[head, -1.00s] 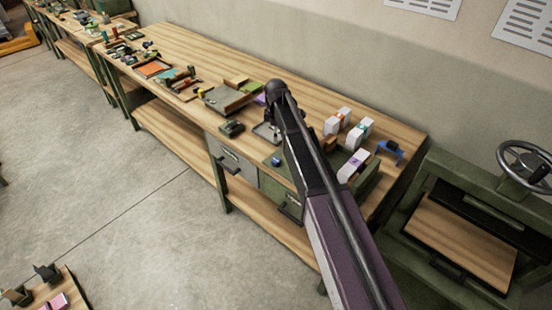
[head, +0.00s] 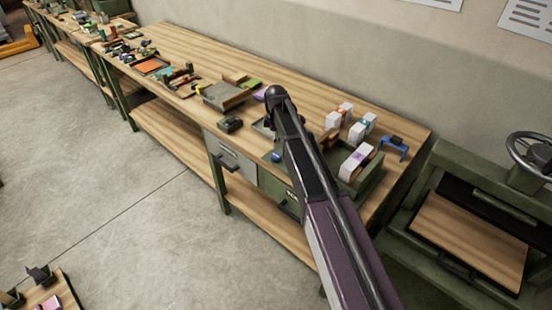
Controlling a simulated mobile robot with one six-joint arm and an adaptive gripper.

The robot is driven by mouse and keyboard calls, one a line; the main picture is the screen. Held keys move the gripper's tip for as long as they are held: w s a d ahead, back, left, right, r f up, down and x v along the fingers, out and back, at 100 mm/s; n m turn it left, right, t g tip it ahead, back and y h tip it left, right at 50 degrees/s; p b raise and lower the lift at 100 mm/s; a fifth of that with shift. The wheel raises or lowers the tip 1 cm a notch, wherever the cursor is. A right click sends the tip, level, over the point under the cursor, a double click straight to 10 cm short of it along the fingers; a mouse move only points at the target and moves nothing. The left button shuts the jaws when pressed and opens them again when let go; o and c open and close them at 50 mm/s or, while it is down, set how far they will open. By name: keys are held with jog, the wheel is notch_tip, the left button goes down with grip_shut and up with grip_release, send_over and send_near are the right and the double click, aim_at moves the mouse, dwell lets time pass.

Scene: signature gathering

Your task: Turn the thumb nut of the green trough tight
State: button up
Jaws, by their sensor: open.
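The green trough (head: 371,178) sits near the right end of the long bench, partly hidden behind my arm. A white block with a purple mark (head: 355,163) lies in or against it; I cannot tell which. I cannot make out the thumb nut of the trough. My arm rises from the bottom right and ends in view at a dark rounded joint above the bench. My gripper does not show; the arm seems to hide whatever lies beyond that joint.
White blocks with coloured bands (head: 339,117) and a blue clamp-like piece (head: 394,146) stand near the trough. A small dark box (head: 230,124) lies near the front edge. A press with a handwheel (head: 532,160) stands right of the bench.

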aim_at(276, 156)
jog(key=shift+f+b, duration=3.65)
jog(key=shift+f, duration=0.3)
jog(key=shift+s, duration=0.1)
jog(key=c, duration=1.2)
